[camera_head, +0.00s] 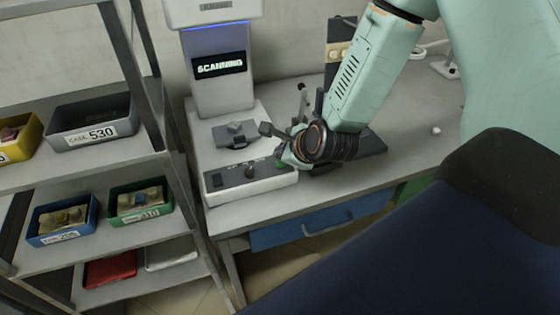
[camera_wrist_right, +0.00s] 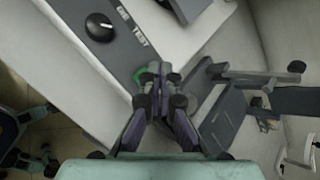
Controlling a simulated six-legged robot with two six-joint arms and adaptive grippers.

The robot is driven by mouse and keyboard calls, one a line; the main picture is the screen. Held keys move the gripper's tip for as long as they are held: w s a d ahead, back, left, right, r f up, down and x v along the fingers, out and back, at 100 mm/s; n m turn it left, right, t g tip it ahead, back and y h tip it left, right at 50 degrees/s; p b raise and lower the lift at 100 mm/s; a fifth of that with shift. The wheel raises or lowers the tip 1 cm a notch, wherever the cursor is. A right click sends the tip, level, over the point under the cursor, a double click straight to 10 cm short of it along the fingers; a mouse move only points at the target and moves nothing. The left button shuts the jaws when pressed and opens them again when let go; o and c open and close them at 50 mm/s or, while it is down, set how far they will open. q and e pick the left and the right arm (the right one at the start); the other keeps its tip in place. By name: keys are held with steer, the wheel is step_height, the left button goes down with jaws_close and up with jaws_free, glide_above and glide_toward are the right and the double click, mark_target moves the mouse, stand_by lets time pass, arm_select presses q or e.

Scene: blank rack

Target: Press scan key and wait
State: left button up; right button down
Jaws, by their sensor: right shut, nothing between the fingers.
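The scanner (camera_head: 218,75) stands on the bench, and its dark screen (camera_head: 219,65) reads "SCANNING" under a lit blue strip. Its sloped front panel (camera_head: 225,190) carries a black knob (camera_head: 250,172) and a green key (camera_head: 279,163) at the right end. My right gripper (camera_head: 284,156) is at the green key. In the right wrist view its closed fingertips (camera_wrist_right: 158,77) cover most of the key, leaving a green rim (camera_wrist_right: 139,76) showing; I cannot tell whether they touch. The gripper is empty.
A grey part (camera_head: 236,133) rests on the scanner's bed. The shelf rack (camera_head: 100,165) at left holds a grey bin (camera_head: 92,119) labelled 530, a blue bin (camera_head: 62,220) and a green bin (camera_head: 141,201).

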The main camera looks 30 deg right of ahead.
mark_target(282, 165)
steer(key=shift+r+p, duration=1.65)
steer(key=shift+r, duration=0.75)
steer(key=shift+f, duration=0.1)
